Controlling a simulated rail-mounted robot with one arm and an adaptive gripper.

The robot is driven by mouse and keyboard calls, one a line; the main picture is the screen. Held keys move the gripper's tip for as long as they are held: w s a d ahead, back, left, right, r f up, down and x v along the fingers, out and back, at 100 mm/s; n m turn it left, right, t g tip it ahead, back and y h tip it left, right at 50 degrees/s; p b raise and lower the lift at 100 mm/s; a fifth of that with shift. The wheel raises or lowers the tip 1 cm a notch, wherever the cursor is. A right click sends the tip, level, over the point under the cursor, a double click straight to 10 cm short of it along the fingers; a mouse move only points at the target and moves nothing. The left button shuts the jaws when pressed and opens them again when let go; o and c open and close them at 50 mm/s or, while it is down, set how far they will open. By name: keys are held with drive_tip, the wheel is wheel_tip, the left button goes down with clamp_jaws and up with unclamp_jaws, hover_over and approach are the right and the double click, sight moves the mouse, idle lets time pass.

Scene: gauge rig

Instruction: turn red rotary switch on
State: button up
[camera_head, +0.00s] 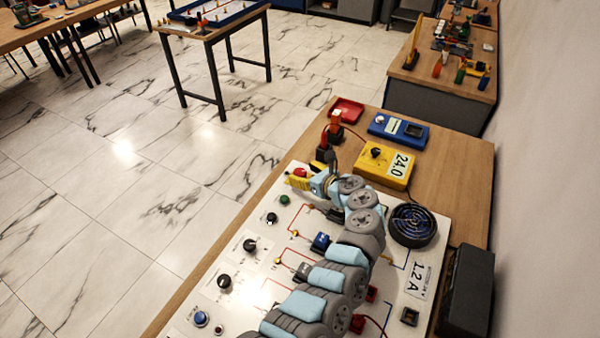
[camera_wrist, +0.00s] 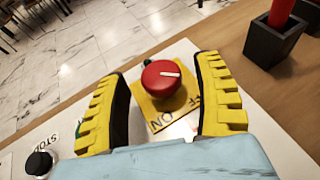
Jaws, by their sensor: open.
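The red rotary switch (camera_wrist: 161,79) is a round red knob with a white pointer line on a yellow plate (camera_wrist: 186,112). The plate carries OFF and ON lettering, seen upside down. The white line points right in the wrist view, toward the OFF side rather than the ON lettering. My gripper (camera_wrist: 163,68) is open, with one yellow ribbed finger on each side of the knob and visible gaps between. In the head view the red knob (camera_head: 300,171) shows at the panel's far end, beside my gripper (camera_head: 304,180), which partly hides the plate.
The white panel (camera_head: 231,264) holds black knobs (camera_head: 250,245), a green button (camera_head: 284,199), and a blue button (camera_head: 200,319). A dark holder (camera_wrist: 274,40) with a red rod stands close to the right finger. A round dark grille (camera_head: 412,225) sits right of my arm.

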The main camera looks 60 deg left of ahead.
drive_tip(key=shift+x, duration=0.9)
drive_tip(key=c, duration=1.1)
drive_tip(key=shift+c, duration=0.2)
